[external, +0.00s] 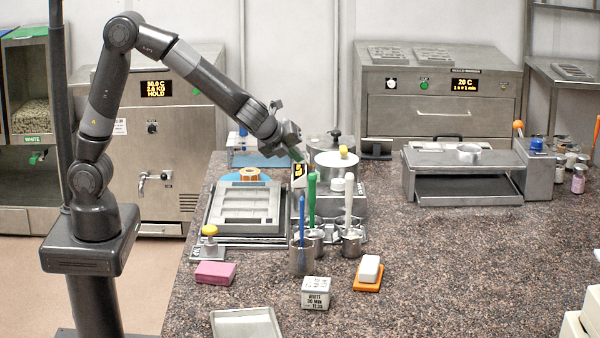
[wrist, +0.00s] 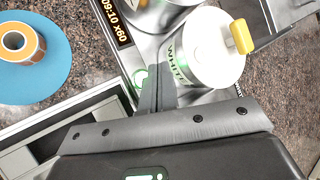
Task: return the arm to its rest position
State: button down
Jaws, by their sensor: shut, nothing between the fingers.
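My arm reaches from its column at the left over the stone counter (external: 440,290) in the external view. My gripper (external: 299,158) is low over the counter, beside a steel appliance with a white-lidded pot. In the wrist view my gripper (wrist: 155,85) shows its fingers together, with nothing between them. The fingertips are close to the white pot (wrist: 212,55) labelled WHITE, which has a yellow knob. I cannot tell whether they touch it.
Steel cups (external: 301,257) with blue, green and white tools stand in front of the appliance. A mould tray (external: 248,203) lies to the left. A tape roll (wrist: 20,42) sits on a blue disc. The right front counter is largely clear.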

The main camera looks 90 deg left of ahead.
jog(key=shift+r, duration=0.6)
jog(key=s+r+n+g+h, duration=0.1)
jog(key=s+r+n, duration=0.25)
jog(key=s, duration=0.35)
jog(key=s+r+n, duration=0.3)
jog(key=s+n, duration=0.2)
jog(key=s, duration=0.2)
jog(key=s+d+n+h, duration=0.2)
jog(key=s+n, duration=0.3)
jog(key=s, duration=0.4)
jog(key=s+d+r+n+h, duration=0.1)
jog(key=s+d+n+h, duration=0.2)
jog(key=s, duration=0.7)
jog(key=shift+s+d+n, duration=0.2)
jog(key=shift+d+n, duration=0.35)
jog(key=shift+n, duration=0.5)
jog(key=c, duration=2.2)
grip_release()
